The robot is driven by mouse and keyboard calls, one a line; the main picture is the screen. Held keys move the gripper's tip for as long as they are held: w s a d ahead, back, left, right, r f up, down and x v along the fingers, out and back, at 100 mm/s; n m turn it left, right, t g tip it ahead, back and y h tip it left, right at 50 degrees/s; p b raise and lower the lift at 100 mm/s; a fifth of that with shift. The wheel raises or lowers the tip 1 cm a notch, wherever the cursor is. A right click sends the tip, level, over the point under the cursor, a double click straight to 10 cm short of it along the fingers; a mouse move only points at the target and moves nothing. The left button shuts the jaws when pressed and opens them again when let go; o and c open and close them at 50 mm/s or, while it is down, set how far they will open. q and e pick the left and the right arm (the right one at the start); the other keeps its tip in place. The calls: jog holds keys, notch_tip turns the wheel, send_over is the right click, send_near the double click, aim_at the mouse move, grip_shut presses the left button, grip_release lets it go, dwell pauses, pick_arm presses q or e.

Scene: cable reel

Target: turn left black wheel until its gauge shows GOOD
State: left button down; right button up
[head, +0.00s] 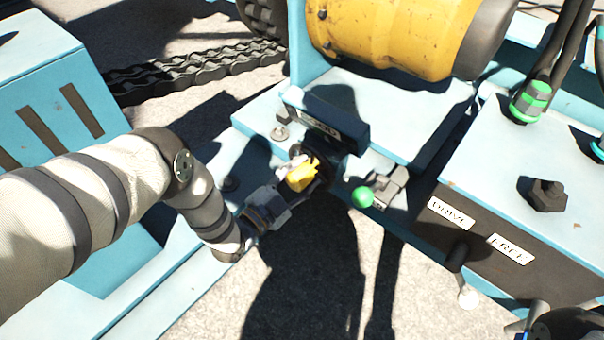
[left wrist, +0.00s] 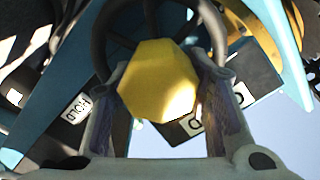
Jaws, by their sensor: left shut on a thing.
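The left black wheel (head: 325,172) sits below a blue housing (head: 345,118) on the machine's edge, mostly hidden by my gripper in the head view. Its dark rim and spokes show in the left wrist view (left wrist: 101,40). A yellow faceted knob (left wrist: 157,82) is in front of the wheel, between the fingers of my left gripper (head: 302,175). The gripper is shut on this knob. A dark gauge plate (head: 318,127) faces the camera under the housing, its lettering too small to read. In the left wrist view a partly hidden plate (left wrist: 196,125) shows only some letters.
A green ball-topped lever (head: 362,197) stands just right of the wheel. Further right are plates reading DRIVE (head: 451,213) and FREE (head: 510,249), and a white-tipped lever (head: 467,297). A yellow drum (head: 400,35) lies above. Open ground shows below the wheel.

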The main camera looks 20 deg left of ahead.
pick_arm(q)
jog(key=shift+s+d+f, duration=0.1)
jog(key=shift+d+f, duration=0.05)
jog(key=c, duration=0.9)
grip_release()
jog(key=shift+c, duration=0.2)
jog(key=v, duration=1.2)
